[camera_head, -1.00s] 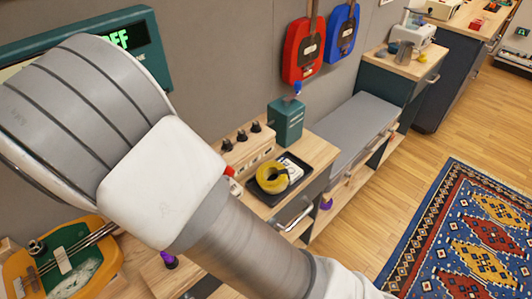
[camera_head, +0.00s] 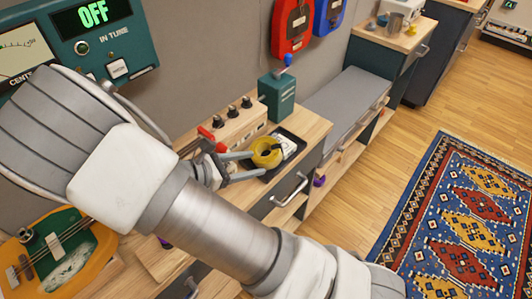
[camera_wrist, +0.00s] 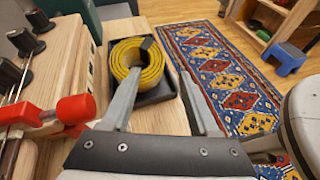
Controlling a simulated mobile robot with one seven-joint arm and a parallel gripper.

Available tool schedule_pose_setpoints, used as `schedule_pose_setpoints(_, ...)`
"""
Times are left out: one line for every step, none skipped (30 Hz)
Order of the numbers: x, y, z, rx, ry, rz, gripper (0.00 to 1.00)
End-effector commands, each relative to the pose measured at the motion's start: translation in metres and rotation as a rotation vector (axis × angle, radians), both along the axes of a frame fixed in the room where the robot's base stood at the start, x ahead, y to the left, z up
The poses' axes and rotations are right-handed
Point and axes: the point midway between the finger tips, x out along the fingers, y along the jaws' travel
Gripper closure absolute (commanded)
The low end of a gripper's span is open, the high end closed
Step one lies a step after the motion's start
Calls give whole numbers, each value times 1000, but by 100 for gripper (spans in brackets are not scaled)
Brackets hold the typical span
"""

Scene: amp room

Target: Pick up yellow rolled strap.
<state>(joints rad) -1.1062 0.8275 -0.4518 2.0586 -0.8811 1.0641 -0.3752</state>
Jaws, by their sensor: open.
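The yellow rolled strap (camera_head: 266,153) lies in a small black tray (camera_head: 291,137) on the wooden counter top. In the wrist view the strap (camera_wrist: 150,72) is a yellow coil with a dark end at its upper right, just beyond my fingertips. My gripper (camera_head: 246,166) is open and empty, close to the left side of the tray. A pale item beside the strap shows only in the head view.
A wooden box with black knobs (camera_head: 233,126) and a green box with a blue top (camera_head: 277,97) stand behind the tray. A red-ended clamp-like part (camera_wrist: 76,108) is close on the left of my gripper. A grey bench top (camera_head: 345,102) lies right of the counter.

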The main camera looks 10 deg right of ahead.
Motion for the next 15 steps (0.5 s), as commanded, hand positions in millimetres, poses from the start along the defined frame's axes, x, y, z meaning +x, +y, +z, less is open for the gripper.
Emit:
schedule_pose_setpoints(1,-2,-1,-1,0,-1,39)
schedule_pose_setpoints(2,-4,-2,-1,-1,-1,39)
schedule_pose_setpoints(3,-7,-3,-2,0,-3,39)
schedule_pose_setpoints(5,-10,-4,-2,0,-3,39)
schedule_pose_setpoints(7,-13,-7,-2,0,-4,39)
schedule_pose_setpoints(10,-18,-9,-3,1,-4,39)
schedule_pose_setpoints(13,-22,-11,-4,0,-4,39)
schedule_pose_setpoints(15,-25,-13,-3,0,-3,39)
schedule_pose_setpoints(18,-30,-15,-3,1,-3,39)
schedule_pose_setpoints(19,-34,-16,-2,1,-3,39)
schedule_pose_setpoints(20,-37,-18,-2,1,-3,39)
schedule_pose_setpoints(22,-40,-19,-2,0,-3,39)
schedule_pose_setpoints(23,-42,-20,-1,0,-2,39)
schedule_pose_setpoints(23,-43,-20,-1,0,-1,39)
schedule_pose_setpoints(24,-44,-21,0,0,-1,39)
